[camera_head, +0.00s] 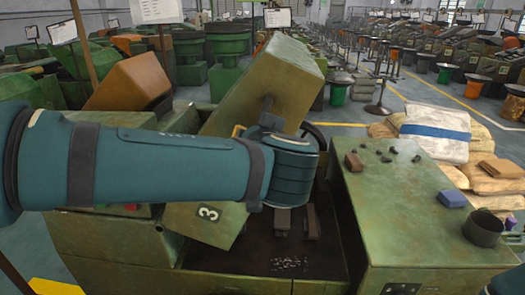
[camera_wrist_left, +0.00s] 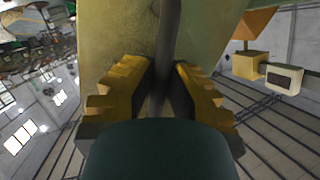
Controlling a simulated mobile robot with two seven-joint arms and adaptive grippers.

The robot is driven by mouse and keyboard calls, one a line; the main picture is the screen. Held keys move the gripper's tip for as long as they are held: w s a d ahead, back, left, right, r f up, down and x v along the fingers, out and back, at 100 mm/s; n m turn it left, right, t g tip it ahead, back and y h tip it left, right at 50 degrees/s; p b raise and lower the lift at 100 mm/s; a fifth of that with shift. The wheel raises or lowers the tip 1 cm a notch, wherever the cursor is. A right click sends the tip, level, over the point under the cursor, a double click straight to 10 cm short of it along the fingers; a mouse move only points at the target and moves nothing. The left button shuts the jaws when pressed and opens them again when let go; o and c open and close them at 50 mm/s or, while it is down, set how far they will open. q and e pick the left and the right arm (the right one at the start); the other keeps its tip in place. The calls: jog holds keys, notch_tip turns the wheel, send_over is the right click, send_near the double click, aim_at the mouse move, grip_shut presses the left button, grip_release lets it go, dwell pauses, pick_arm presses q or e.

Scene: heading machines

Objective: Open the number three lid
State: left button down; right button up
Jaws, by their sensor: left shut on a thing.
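The number three lid (camera_head: 275,80) is a worn green metal cover with a white "3" on its lower front part. It stands tilted up, and the dark interior of the machine (camera_head: 290,255) shows beneath it. My left arm crosses in front of the lid and hides its middle. My left gripper (camera_wrist_left: 165,68) has its yellow fingers on both sides of a dark bar handle (camera_wrist_left: 167,40), shut on it, with the lid's green face behind. In the head view the fingers are mostly hidden behind my wrist. My right gripper is not in view.
A green bench top (camera_head: 415,225) to the right carries small dark parts, a brown block (camera_head: 354,162), a blue block (camera_head: 452,198) and a dark round cup (camera_head: 483,229). Sacks (camera_head: 437,130) lie behind it. An orange-brown cover (camera_head: 130,80) stands at the left.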

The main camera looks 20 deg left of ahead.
pick_arm(q)
jog(key=shift+a, duration=0.2)
jog(key=c, duration=0.9)
grip_release()
jog(key=shift+c, duration=0.2)
jog(key=shift+s+d+r, duration=0.1)
jog(key=v, duration=1.2)
